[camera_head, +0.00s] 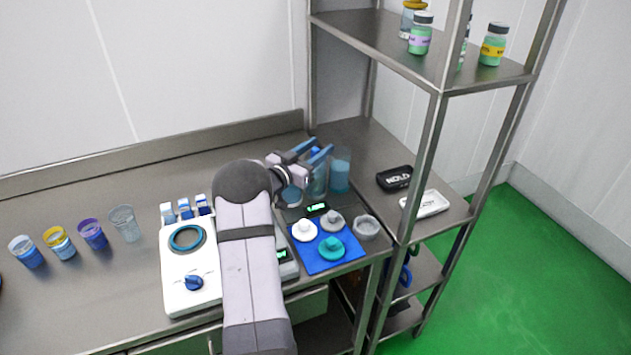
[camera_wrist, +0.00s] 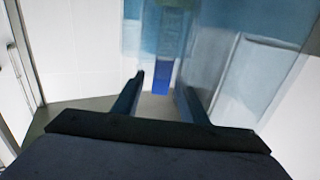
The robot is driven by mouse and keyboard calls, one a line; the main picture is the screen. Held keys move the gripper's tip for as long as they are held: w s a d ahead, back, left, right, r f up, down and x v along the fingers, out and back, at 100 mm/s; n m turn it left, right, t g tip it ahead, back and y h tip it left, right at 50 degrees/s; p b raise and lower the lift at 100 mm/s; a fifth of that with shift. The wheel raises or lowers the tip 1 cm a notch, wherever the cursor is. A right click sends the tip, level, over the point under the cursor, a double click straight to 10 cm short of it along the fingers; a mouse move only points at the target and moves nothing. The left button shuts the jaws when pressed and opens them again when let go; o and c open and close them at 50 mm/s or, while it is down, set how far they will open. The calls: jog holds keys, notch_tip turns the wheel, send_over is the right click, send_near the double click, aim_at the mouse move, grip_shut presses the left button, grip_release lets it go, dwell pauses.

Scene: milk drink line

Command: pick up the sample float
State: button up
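My gripper (camera_head: 322,144) is open, its two blue fingers apart, at the back right of the steel bench near clear containers with blue contents. The right container (camera_head: 340,172) and the one beside it (camera_head: 318,182) stand just below and beside the fingers. In the wrist view my gripper (camera_wrist: 160,88) also shows open, with a narrow blue piece (camera_wrist: 161,78) beyond and between the fingertips, seen through or behind clear material. It may be the sample float, but I cannot tell for sure. The fingers hold nothing that I can see.
A blue mat (camera_head: 318,262) with white, grey and teal lidded pieces lies in front. A clear cup (camera_head: 366,228) is at its right. A white hotplate (camera_head: 186,283) and several cups are left. A steel rack (camera_head: 432,150) stands close on the right.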

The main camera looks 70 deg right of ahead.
jog(key=shift+p+x, duration=0.35)
jog(key=shift+x, duration=1.15)
jog(key=shift+c, duration=0.6)
grip_shut()
jog(key=shift+r, duration=0.1)
